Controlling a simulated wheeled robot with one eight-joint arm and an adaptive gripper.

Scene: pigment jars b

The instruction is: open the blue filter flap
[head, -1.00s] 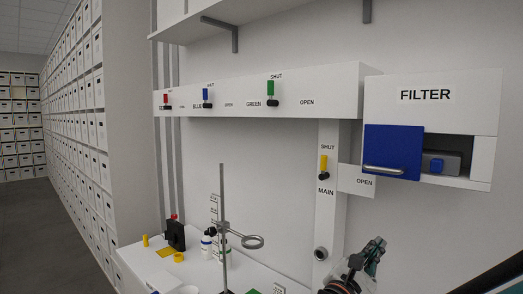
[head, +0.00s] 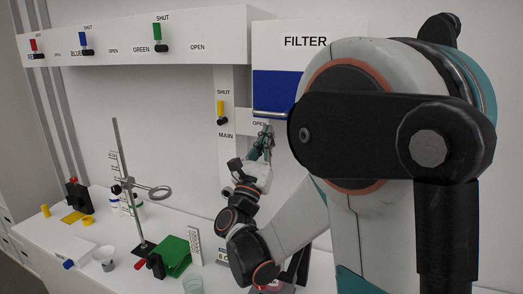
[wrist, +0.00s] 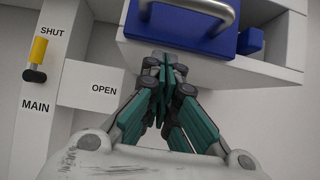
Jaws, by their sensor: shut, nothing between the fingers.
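The white filter box (head: 320,30) hangs on the wall, with the blue filter flap (head: 280,86) on its front left. A silver bar handle (head: 270,114) runs along the flap's lower edge. In the wrist view the flap (wrist: 180,40) and its handle (wrist: 186,8) are at the top. An uncovered opening with a smaller blue block (wrist: 251,41) lies right of the flap. My gripper (head: 266,132) is shut and empty, its fingertips (wrist: 165,62) just below the flap and handle. I cannot tell whether they touch the box. My arm hides the box's right side in the head view.
The yellow MAIN lever (head: 221,110) stands left of my gripper, on the white panel. Red, blue and green levers (head: 157,34) line the bar above.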

